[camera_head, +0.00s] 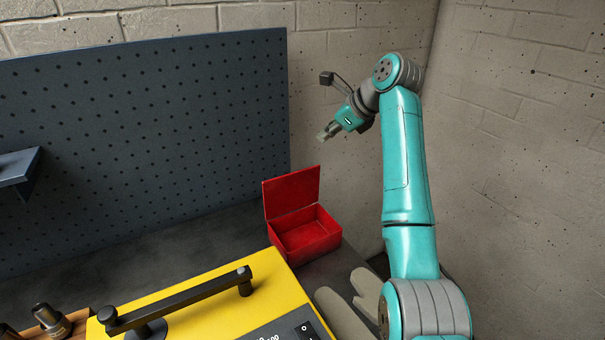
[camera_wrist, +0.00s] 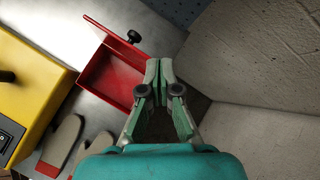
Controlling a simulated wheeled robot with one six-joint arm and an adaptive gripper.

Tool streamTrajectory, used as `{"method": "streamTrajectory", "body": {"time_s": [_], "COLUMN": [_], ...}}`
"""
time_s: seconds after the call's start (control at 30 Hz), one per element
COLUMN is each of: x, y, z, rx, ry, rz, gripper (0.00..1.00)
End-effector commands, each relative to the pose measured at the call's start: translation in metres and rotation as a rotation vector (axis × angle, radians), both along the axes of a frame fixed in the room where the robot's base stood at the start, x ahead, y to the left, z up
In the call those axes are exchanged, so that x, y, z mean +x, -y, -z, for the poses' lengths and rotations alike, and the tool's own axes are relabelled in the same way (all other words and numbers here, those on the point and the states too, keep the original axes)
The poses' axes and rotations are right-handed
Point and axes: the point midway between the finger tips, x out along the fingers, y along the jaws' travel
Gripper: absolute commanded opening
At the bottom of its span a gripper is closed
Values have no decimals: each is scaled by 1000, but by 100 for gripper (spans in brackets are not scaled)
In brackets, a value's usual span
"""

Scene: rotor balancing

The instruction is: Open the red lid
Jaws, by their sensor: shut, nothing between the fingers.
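A red box (camera_head: 309,238) stands on the dark bench near its right end. Its red lid (camera_head: 292,193) is raised at the back, about upright, and the inside of the box looks empty. In the wrist view the red box (camera_wrist: 110,78) is left of the fingers, and the lid (camera_wrist: 112,33) shows edge-on with a black knob (camera_wrist: 133,37) on it. My gripper (camera_head: 322,136) is above and right of the lid, apart from it. In the wrist view my gripper (camera_wrist: 159,66) has its fingertips together with nothing between them.
A yellow machine (camera_head: 215,300) with a black handle bar (camera_head: 180,302) stands in front of the box. Beige gloves (camera_head: 348,300) lie to the right of it. A blue pegboard (camera_head: 150,140) rises behind the bench, and brick walls close the right side.

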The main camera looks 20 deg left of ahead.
Motion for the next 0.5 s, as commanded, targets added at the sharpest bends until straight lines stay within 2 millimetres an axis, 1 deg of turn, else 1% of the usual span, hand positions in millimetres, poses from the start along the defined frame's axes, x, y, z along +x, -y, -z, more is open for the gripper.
{"method": "streamTrajectory", "body": {"time_s": [0.03,0.17,0.23,0.4,0.5], "x": [-11,-38,-55,-93,-109], "y": [0,6,11,24,30], "z": [12,33,42,57,62], "rx": [-28,-118,-170,-287,-335], "ry": [85,310,426,659,745], "rz": [-57,-209,-287,-442,-501], "gripper": [0,0,0,0,0]}}
